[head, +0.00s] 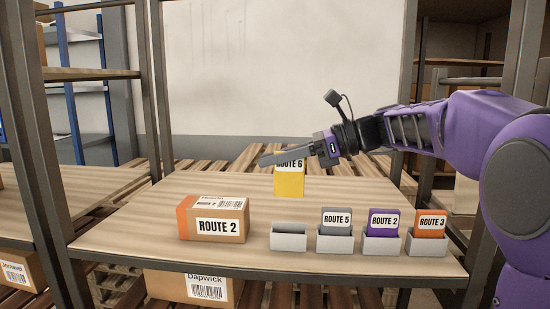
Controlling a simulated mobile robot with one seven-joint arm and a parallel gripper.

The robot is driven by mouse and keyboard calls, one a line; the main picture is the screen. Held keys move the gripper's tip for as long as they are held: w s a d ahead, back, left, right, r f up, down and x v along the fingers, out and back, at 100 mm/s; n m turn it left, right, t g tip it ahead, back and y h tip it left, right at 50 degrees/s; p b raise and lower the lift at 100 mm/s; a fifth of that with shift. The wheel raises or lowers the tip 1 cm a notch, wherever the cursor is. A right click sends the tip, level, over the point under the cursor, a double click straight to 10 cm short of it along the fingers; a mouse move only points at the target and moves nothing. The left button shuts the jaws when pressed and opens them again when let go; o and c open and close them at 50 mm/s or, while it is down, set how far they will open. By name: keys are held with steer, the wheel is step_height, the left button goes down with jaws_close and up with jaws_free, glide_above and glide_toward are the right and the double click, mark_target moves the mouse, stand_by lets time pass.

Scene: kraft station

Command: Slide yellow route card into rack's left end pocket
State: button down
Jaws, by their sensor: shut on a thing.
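The yellow route card (289,183), labelled ROUTE 6, hangs upright from my gripper (268,159). My gripper is shut on the card's upper part and hides its top edge. In the picture, the card is above and in line with the rack's left end pocket (288,242), apart from it. That grey pocket looks empty. To its right, the other pockets hold a grey ROUTE 5 card (336,219), a purple ROUTE 2 card (383,220) and an orange ROUTE 3 card (431,223). Whether the card's lower edge touches the shelf cannot be told.
A cardboard box (213,220) labelled ROUTE 2 stands on the wooden shelf (130,235), left of the pockets. Metal posts (45,170) frame the shelf at both sides. The shelf surface between the box and the left pocket is clear. Another box (190,288) sits below.

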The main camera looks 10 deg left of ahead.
mark_target(275, 195)
steer(key=shift+f+b, duration=2.55)
steer(key=shift+b, duration=0.15)
steer(key=shift+f+p, duration=0.25)
steer(key=shift+p, duration=0.65)
steer(key=shift+f+b, duration=0.65)
steer(key=shift+f, duration=1.2)
